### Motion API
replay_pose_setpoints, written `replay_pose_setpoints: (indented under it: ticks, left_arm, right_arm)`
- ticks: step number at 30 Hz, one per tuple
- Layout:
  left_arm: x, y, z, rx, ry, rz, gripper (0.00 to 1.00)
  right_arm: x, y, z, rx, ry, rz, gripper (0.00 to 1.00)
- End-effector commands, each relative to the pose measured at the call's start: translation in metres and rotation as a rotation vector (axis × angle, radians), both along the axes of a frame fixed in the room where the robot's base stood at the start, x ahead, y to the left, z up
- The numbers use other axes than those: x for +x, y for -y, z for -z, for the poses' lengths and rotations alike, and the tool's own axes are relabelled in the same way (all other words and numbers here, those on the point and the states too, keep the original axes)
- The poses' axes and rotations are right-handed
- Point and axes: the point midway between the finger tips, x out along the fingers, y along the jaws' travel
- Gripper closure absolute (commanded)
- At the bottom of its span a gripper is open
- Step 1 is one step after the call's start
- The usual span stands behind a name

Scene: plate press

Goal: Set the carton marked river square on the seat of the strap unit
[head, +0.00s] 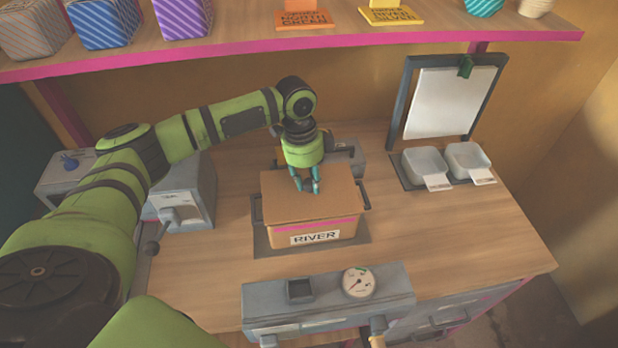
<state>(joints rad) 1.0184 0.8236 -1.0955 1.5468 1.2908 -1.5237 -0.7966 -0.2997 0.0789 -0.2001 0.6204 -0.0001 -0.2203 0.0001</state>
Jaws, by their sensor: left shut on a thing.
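The carton marked RIVER (290,232) is a brown box with a pink stripe and a white label on its front. It stands upright over a dark flat plate (360,243), which looks like the seat of the strap unit, with dark brackets at its left and right sides. Its front edge runs about parallel to the plate's front edge. I cannot tell whether its underside touches the plate. My left gripper (306,183) points down at the middle of the carton's top and is shut on it. The fingertips' contact is partly hidden. My right gripper is out of view.
A grey unit with a dial (358,282) stands in front, and a grey machine (185,195) at left. Two pale trays (424,162) and a clipboard (455,105) are at right. A shelf (420,42) with patterned boxes runs above. The counter right of the carton is clear.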

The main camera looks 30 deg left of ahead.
Motion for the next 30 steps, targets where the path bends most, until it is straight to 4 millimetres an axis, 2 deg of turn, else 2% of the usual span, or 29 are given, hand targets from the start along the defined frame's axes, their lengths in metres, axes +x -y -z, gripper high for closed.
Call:
replay_pose_setpoints:
  ticks: [30]
  left_arm:
    - [0.0,0.0004,0.0076,0.0,0.0,0.0,1.0]
  right_arm:
    - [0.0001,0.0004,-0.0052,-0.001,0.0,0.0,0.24]
